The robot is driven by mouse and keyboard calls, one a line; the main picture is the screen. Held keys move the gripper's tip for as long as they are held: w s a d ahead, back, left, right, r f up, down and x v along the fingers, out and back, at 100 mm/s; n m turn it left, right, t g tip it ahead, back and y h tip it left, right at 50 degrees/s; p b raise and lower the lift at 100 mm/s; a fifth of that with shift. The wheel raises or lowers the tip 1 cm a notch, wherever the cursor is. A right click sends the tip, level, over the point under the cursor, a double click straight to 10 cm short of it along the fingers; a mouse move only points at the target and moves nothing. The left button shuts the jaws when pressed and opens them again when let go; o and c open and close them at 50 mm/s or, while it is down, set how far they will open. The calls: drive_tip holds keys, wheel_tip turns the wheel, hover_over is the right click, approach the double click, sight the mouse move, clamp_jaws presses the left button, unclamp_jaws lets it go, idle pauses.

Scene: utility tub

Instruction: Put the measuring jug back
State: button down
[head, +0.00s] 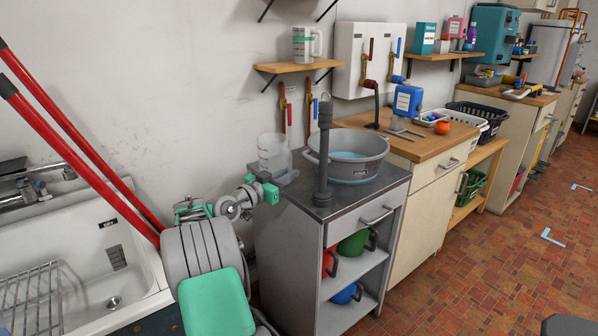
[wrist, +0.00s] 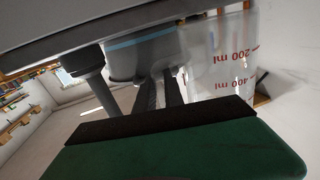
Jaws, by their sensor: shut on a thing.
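The measuring jug (head: 272,153) is clear with red marks. It is upright at the back left corner of the grey cabinet top; whether it touches the top is unclear. My gripper (head: 286,176) is at its lower right side in the head view. In the wrist view, the two dark fingers of my gripper (wrist: 160,92) are close together beside the jug (wrist: 225,65), whose 200 ml and 400 ml marks show. My gripper is shut on the jug, apparently at its handle, though the contact is hard to see.
A grey basin (head: 349,168) of water stands right of the jug, behind a dark upright post (head: 324,150). A white sink (head: 100,270) is at left.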

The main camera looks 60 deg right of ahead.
drive_tip(key=x, duration=0.2)
drive_tip(key=shift+d, duration=0.3)
drive_tip(key=x, duration=0.3)
drive_tip(key=shift+s+d+f, duration=0.1)
drive_tip(key=shift+d+f, duration=0.1)
drive_tip(key=shift+d, duration=0.2)
drive_tip(key=shift+a, duration=0.15)
drive_tip(key=shift+f, duration=0.1)
drive_tip(key=shift+f+b, duration=0.2)
drive_tip(key=shift+b, duration=0.15)
drive_tip(key=c, duration=1.4)
unclamp_jaws()
drive_tip(key=shift+c, duration=0.2)
